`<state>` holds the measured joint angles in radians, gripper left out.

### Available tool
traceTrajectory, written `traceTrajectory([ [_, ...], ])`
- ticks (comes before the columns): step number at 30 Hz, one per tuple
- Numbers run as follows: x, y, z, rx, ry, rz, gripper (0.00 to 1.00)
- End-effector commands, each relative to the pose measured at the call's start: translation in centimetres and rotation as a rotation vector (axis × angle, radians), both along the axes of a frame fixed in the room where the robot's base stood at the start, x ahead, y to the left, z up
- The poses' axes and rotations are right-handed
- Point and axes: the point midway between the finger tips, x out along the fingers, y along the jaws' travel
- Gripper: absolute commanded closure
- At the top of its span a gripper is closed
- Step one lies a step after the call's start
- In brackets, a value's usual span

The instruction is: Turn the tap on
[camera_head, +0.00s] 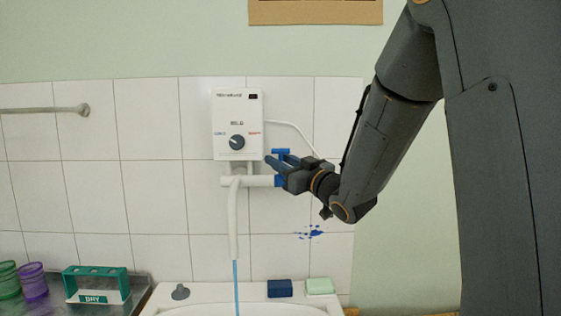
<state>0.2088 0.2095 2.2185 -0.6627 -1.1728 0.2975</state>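The tap is a white pipe with a blue T-shaped handle (281,153) at its right end, below a white wall heater (237,108) with a dark round knob. A long white spout (233,215) hangs from the pipe. A thin blue stream (236,285) runs from the spout's lower end down towards the basin. My gripper (272,165) is at the tap's right end, with its dark fingers pointing left, just under the handle's crossbar. The fingers overlap the tap in this view; I cannot tell whether they touch it or how far apart they are.
A white basin (175,297) lies below, with a dark blue block (279,288) and a pale green block (320,286) on its rim. A green rack (97,284) and coloured cups (33,283) stand at left. A rail (50,110) is on the left wall.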

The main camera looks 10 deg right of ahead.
Motion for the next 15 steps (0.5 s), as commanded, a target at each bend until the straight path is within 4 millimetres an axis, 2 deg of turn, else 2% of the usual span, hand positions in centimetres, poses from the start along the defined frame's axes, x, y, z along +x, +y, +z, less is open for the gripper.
traceTrajectory([
  [8, -0.6, -0.5, -0.1, -0.001, -0.002, -0.004, 0.72],
  [15, -4.0, -1.9, -0.8, 0.0, -0.002, -0.005, 0.72],
])
